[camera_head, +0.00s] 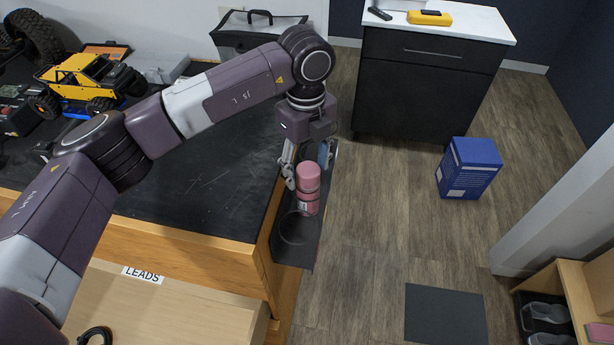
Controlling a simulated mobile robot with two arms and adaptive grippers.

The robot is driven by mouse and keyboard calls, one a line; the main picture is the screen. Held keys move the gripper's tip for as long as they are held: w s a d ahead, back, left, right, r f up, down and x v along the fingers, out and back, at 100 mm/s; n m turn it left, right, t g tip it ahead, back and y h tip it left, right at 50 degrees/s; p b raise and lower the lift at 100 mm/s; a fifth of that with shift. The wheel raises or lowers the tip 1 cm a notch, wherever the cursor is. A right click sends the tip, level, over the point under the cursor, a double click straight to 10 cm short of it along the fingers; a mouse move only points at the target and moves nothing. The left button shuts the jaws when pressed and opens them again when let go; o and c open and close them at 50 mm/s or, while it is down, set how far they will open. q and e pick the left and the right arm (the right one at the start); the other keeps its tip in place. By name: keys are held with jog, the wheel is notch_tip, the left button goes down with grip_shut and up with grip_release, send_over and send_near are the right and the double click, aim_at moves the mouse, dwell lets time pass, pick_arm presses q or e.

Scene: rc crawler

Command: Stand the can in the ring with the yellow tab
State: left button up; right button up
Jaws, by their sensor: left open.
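A pink can (308,186) stands roughly upright at the dark holder (296,254) fixed along the right side of the workbench. A round ring (295,228) in the holder, nearer to me than the can, looks empty. I cannot make out a yellow tab, and whether the can sits inside a ring is unclear. My left gripper (307,168) is open, pointing down at the can's far side, with its fingers spread to either side near the can's top. My right gripper is not in view.
The dark workbench (200,190) carries a yellow crawler (85,78) at the back left. A drawer labelled LEADS (143,274) is at the front. A blue box (469,168) stands on the open wooden floor, with a black cabinet (425,85) behind.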

pick_arm(q)
notch_tip(320, 180, up, 8)
jog(key=shift+r+b, duration=0.1)
jog(key=shift+b, duration=1)
jog(key=shift+r, duration=0.5)
